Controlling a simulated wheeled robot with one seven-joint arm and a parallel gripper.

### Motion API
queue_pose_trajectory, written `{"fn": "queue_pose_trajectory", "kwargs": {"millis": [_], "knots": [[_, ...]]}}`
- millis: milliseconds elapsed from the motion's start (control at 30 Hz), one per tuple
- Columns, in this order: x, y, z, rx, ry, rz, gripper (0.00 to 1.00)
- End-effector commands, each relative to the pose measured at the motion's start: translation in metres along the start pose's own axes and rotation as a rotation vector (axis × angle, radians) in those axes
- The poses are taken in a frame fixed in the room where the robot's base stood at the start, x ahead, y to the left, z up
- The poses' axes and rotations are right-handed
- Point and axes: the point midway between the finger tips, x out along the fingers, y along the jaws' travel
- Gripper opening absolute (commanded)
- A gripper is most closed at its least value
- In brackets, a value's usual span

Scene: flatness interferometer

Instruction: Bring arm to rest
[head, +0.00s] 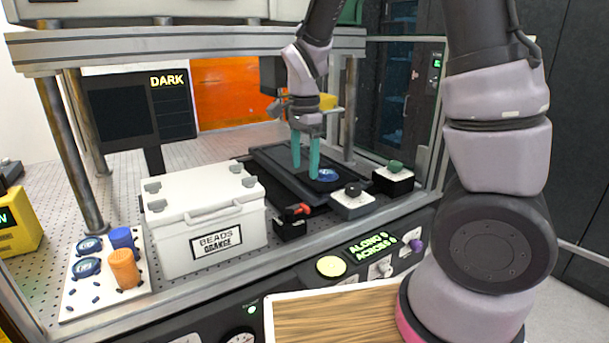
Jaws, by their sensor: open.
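My gripper (306,160) points down with its two teal fingers apart and nothing visible between them. It is over the dark stage (270,160) at the back middle of the bench. A small blue round piece (328,175) lies on the stage just right of the fingertips. I cannot tell whether the fingers touch the stage. My arm reaches in from the right, bent over the bench, and hides part of the right side.
A white box (180,205) labelled BEADS ORANGE stands left of the gripper. A white board (75,300) with blue and orange cylinders is further left. Small boxes with knobs (352,203) stand right of the stage. Posts (75,150) and an overhead beam (190,47) frame the bench.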

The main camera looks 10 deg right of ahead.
Motion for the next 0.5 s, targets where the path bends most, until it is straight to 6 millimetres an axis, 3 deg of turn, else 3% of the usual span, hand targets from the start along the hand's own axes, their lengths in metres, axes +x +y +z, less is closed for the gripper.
{"fn": "queue_pose_trajectory", "kwargs": {"millis": [367,500], "knots": [[-0.004,0.001,-0.001,-0.005,-0.005,-0.005,0.80],[-0.026,0.009,-0.012,-0.051,-0.044,-0.053,0.80]]}}
